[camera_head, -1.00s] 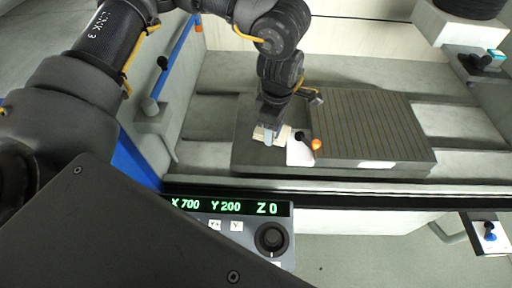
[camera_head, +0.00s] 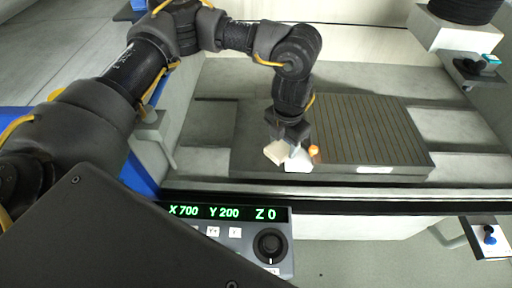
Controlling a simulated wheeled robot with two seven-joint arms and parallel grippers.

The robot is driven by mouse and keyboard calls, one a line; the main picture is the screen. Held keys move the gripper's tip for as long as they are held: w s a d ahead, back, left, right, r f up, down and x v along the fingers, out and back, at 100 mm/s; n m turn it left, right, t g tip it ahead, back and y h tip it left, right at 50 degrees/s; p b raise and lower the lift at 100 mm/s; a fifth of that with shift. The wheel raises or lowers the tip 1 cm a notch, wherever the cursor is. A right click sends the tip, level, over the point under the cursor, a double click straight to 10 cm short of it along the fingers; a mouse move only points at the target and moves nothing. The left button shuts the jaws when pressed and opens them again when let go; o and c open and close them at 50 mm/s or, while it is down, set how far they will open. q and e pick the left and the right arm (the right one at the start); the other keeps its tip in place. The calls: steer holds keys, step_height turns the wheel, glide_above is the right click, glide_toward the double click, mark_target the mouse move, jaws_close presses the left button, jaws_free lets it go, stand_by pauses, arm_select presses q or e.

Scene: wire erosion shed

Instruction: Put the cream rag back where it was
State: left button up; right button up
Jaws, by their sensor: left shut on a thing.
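The cream rag (camera_head: 277,152) is a small pale cloth at the left end of the grey machine table. My left gripper (camera_head: 288,147) comes down from above and is shut on the cream rag. The rag sticks out on the left side of the fingers; the rest is hidden by the gripper. Whether the rag touches the table surface I cannot tell. My right gripper is not in view.
A white plate (camera_head: 299,162) lies just right of the rag, with an orange knob (camera_head: 314,150) beside it. A slotted plate (camera_head: 370,130) fills the right of the table. A control panel (camera_head: 236,236) stands in front, and a blue-knobbed part (camera_head: 489,235) is at lower right.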

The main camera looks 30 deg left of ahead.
arm_select(q)
steer(key=w+a+f+p, duration=0.1)
steer(key=a+f, duration=0.1)
steer(key=a, duration=0.3)
glide_above(255, 154)
step_height(255, 154, down, 6)
steer(key=shift+d+r+p, duration=0.1)
steer(key=shift+d+p, duration=0.05)
steer(key=shift+p, duration=0.2)
steer(key=f, duration=0.3)
steer(key=shift+a+f+p, duration=0.2)
steer(key=shift+f+p, duration=0.05)
steer(key=shift+p, duration=0.1)
steer(key=shift+w, duration=0.1)
steer(key=shift+f, duration=0.1)
steer(key=shift+f, duration=0.2)
steer(key=o, duration=0.9)
steer(key=shift+r, duration=0.1)
steer(key=shift+o, duration=0.2)
